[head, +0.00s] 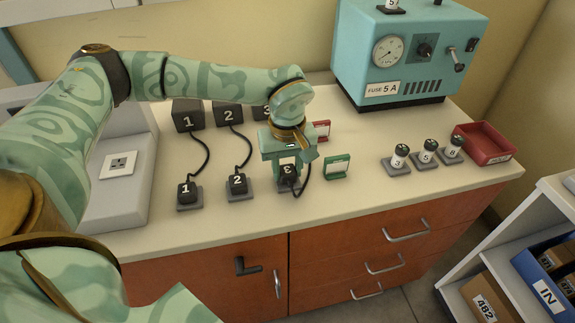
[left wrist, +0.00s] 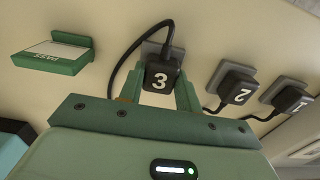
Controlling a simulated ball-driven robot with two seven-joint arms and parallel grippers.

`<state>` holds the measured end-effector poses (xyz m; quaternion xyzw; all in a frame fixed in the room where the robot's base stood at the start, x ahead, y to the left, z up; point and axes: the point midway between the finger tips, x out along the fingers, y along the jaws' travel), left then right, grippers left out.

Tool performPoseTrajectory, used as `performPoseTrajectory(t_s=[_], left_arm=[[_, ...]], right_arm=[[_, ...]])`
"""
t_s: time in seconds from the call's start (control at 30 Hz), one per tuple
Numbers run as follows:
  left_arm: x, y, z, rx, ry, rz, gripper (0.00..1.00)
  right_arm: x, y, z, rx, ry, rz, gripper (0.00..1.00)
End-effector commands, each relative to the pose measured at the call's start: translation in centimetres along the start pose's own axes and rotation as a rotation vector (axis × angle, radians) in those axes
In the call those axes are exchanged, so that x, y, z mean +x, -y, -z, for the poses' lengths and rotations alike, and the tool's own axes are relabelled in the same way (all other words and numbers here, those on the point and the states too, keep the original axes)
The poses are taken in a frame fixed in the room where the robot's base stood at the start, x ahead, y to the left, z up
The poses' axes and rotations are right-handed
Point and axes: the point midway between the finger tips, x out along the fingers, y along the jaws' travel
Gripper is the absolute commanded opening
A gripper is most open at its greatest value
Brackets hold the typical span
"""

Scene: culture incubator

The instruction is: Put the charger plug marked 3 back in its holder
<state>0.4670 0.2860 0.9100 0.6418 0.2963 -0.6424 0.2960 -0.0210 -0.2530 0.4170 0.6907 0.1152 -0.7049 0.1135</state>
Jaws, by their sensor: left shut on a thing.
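The black charger plug marked 3 (head: 288,173) is upright between the fingers of my left gripper (head: 289,168). The gripper is shut on it, reaching down from above. In the left wrist view plug 3 (left wrist: 162,76) shows its white number, with a finger on either side. Its black cord loops off to one side. A grey holder (left wrist: 151,48) shows just behind the plug, and its edge (head: 290,192) shows below the plug in the head view. I cannot tell whether the plug is fully seated. My right gripper is out of view.
Plugs 1 (head: 188,190) and 2 (head: 237,182) stand in holders to the left. Black boxes 1 (head: 187,118) and 2 (head: 228,115) are behind. A green sign (head: 337,168) stands close right. Numbered knobs, a red tray (head: 483,144) and a teal fuse machine (head: 400,60) are farther right.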

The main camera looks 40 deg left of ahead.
Motion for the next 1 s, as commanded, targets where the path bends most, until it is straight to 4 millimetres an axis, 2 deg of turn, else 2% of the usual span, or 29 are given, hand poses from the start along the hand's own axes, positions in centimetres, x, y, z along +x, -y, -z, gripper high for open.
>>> performPoseTrajectory(t_s=[0.13,0.17,0.23,0.27,0.53,0.67,0.77,1.0], left_arm=[[0.3,0.0,0.0,0.0,0.0,0.0,0.0],[0.4,0.0,0.0,0.0,0.0,0.0,0.36],[0.3,0.0,0.0,0.0,0.0,0.0,0.56],[0.3,0.0,0.0,0.0,0.0,0.0,0.59],[0.2,0.0,0.0,0.0,0.0,0.0,0.59],[-0.8,0.0,0.0,0.0,-0.003,-0.003,0.59],[-2.6,0.0,0.0,-0.001,-0.004,-0.004,0.59],[-8.6,-0.1,0.0,0.0,-0.005,-0.006,0.59]], right_arm=[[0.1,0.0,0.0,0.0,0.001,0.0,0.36],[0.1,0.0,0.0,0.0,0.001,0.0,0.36],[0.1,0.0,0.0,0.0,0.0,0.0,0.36],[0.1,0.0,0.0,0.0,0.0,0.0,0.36],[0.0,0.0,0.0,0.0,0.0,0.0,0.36],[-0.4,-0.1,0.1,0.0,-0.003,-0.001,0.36],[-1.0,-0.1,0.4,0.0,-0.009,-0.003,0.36],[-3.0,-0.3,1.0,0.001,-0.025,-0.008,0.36]])
